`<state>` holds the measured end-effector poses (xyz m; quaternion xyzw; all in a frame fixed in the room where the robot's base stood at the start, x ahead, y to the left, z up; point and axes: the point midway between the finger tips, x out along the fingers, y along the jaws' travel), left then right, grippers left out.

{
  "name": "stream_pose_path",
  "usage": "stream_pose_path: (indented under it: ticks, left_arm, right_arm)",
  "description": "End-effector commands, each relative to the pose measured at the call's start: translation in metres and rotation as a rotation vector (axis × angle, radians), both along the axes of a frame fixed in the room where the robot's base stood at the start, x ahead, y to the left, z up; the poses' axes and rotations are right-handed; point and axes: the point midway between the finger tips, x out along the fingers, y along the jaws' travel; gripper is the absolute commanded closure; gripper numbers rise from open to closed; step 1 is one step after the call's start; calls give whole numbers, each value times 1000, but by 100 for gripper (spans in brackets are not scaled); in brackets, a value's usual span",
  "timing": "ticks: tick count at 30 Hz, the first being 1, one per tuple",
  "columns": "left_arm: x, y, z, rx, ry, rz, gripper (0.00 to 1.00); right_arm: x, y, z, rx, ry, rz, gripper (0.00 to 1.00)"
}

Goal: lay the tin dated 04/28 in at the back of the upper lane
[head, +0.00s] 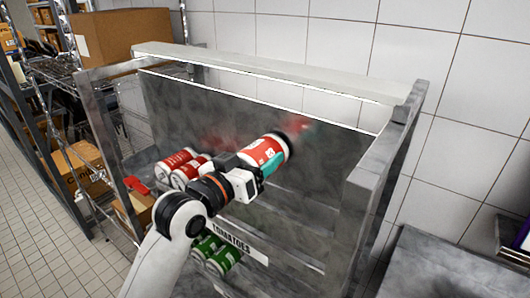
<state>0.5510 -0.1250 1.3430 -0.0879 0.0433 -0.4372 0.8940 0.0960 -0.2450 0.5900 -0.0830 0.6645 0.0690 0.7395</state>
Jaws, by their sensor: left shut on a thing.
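My left gripper (256,170) is shut on a red and white tin (264,152) with a dark end. It holds the tin tilted in front of the rack's grey back panel, above the lanes. The date on the tin is too small to read. The grey metal rack (360,195) has an upper lane with red and white tins (178,160) lying at its left. My arm and gripper hide part of this lane. My right gripper is not in view.
Green tins (217,252) lie lower in the rack, below the red ones, by a white label strip (239,243). The rack's side posts and top rail (265,68) frame the lanes. A cardboard box (120,36) stands on shelving behind left. A grey surface (440,265) lies at right.

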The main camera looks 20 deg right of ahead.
Motion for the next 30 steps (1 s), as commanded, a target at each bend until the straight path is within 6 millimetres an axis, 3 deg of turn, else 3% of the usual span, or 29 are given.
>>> stream_pose_path:
  ticks: [6,22,30]
  left_arm:
    - [0,0,-11,-3,-3,0,72]
    - [0,0,-62,-3,-3,0,72]
    - [0,0,-87,-2,-1,-1,72]
  right_arm:
    - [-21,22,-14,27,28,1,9]
    - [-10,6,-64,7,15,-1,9]
    - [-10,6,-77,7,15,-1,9]
